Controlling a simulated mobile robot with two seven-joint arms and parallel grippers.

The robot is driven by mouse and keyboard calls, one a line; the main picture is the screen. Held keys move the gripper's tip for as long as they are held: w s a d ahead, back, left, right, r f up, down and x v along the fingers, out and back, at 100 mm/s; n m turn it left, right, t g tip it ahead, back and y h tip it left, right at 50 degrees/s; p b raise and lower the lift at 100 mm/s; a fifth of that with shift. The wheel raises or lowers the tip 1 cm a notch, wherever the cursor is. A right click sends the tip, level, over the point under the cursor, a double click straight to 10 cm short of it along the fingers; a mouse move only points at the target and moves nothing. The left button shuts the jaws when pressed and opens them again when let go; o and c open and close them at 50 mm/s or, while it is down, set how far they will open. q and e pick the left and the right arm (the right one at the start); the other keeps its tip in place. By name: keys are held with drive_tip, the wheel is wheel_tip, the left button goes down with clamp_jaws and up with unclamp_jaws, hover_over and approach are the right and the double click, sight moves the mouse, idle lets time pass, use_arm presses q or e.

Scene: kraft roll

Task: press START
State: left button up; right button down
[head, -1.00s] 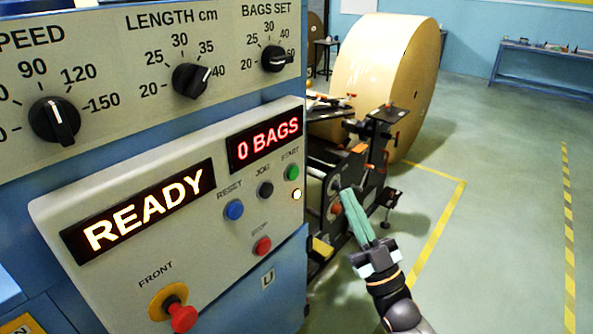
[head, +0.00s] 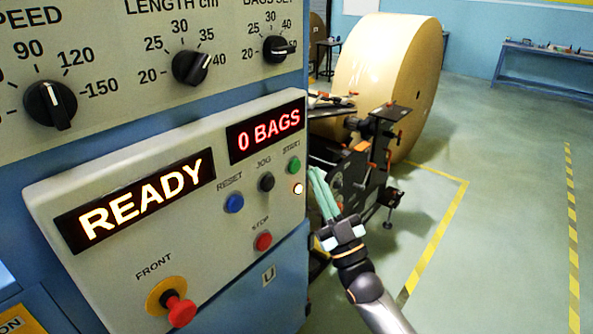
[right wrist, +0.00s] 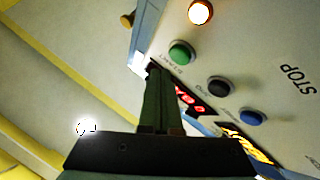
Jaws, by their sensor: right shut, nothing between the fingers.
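The green START button (head: 293,166) is at the upper right of the control panel (head: 130,270), with a lit lamp (head: 298,189) just below it. It also shows in the right wrist view (right wrist: 181,53). My right gripper (head: 317,180) is shut and empty, with its green fingers pointing up just right of the panel's edge. In the right wrist view its fingertips (right wrist: 157,72) show close beside the START button in the picture; I see no contact. The displays read READY (head: 143,203) and 0 BAGS (head: 266,132). My left gripper is not in view.
Near START are the black JOG button (head: 267,182), blue RESET button (head: 234,203) and red STOP button (head: 263,241). A red FRONT knob (head: 180,311) sticks out at lower left. Behind the gripper are a black machine frame (head: 375,150) and a large kraft roll (head: 390,80). Floor at right is clear.

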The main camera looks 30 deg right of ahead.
drive_tip(key=shift+w+a, duration=0.25)
drive_tip(key=shift+w, duration=0.25)
idle(1.8)
drive_tip(key=shift+w+a, duration=0.15)
drive_tip(key=shift+w, duration=0.25)
